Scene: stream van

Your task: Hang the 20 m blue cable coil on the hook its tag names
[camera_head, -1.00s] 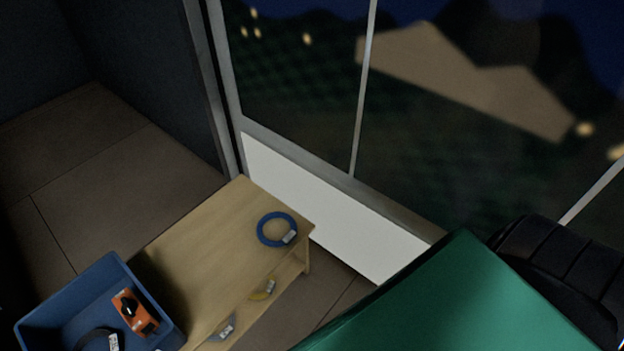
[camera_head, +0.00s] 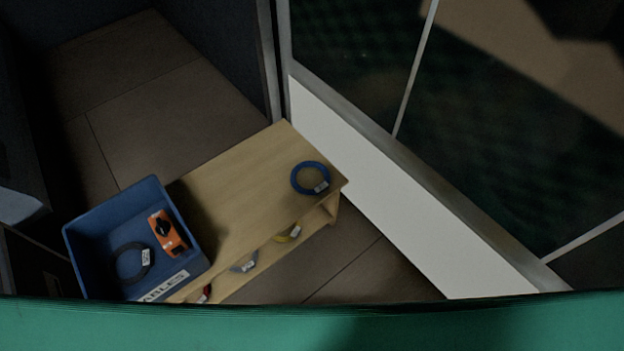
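A blue cable coil (camera_head: 310,178) lies flat on top of the wooden bench (camera_head: 240,178), near its right end. A small white tag (camera_head: 321,187) sits on the coil's lower right; its writing is too small to read. I cannot see any hook. Neither of my grippers is in view.
A blue crate (camera_head: 82,243) labelled "...ABLES" stands at the bench's left end, holding a black coil (camera_head: 131,262) and an orange device (camera_head: 168,232). The shelf below holds a yellow coil (camera_head: 285,236), a grey coil (camera_head: 243,265) and something red (camera_head: 206,292). A green surface (camera_head: 310,326) crosses the bottom.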

